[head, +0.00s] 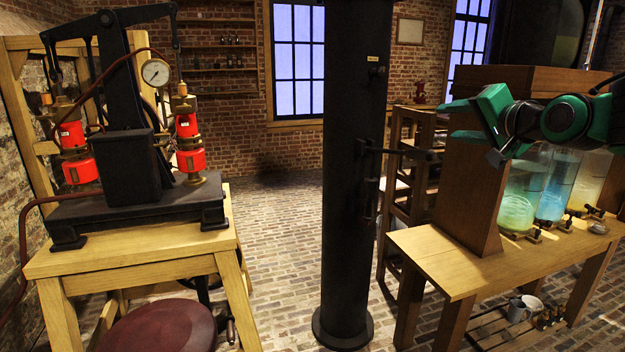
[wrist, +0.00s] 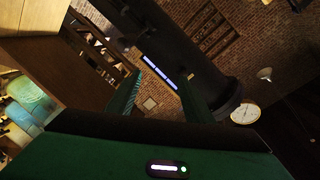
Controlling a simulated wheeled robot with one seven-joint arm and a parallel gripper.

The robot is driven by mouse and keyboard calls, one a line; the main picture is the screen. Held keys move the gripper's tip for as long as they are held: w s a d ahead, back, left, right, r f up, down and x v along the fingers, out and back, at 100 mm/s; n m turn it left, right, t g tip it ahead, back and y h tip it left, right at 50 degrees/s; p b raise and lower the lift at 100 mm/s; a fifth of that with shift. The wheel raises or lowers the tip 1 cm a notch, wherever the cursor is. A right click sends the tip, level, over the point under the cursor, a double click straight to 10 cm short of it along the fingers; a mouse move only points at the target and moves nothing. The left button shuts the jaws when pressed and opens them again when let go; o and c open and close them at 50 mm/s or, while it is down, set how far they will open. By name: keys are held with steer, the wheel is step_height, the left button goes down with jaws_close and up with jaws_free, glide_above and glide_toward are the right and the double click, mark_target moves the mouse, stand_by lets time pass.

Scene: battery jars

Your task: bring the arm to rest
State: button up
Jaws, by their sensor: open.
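My gripper (head: 462,121) is at the right in the head view, held in the air in front of the tall wooden case above the bench. Its green and black fingers point left. In the wrist view the two fingers of my gripper (wrist: 160,92) stand apart with nothing between them. The gripper is open and empty. My arm reaches in from the right edge of the head view and hides part of the case and jar tops.
Battery jars (head: 553,190) with coloured liquid stand on a wooden bench (head: 440,262) below my arm. A black column (head: 348,220) stands left of the gripper. A pump machine (head: 125,165) sits on a table at left.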

steer(key=s+d+f+n+g+h, duration=0.1)
steer(key=s+d+f+g, duration=0.3)
steer(key=s+f, duration=0.45)
steer(key=s+d+f+g+h, duration=0.2)
steer(key=s+d+f+g, duration=0.1)
steer(key=s+f, duration=0.5)
steer(key=s+d+f+n+g+h, duration=0.1)
steer(key=s+d+f+g, duration=0.3)
steer(key=s+f, duration=0.4)
steer(key=s+a+f+g+y, duration=0.1)
steer(key=s+f+g, duration=0.3)
steer(key=s, duration=0.9)
step_height(320, 180, down, 3)
steer(key=shift+s+r+g, duration=0.15)
steer(key=shift+s+g, duration=0.15)
steer(key=shift+s, duration=0.1)
steer(key=shift+w+f, duration=0.25)
steer(key=shift+w, duration=0.4)
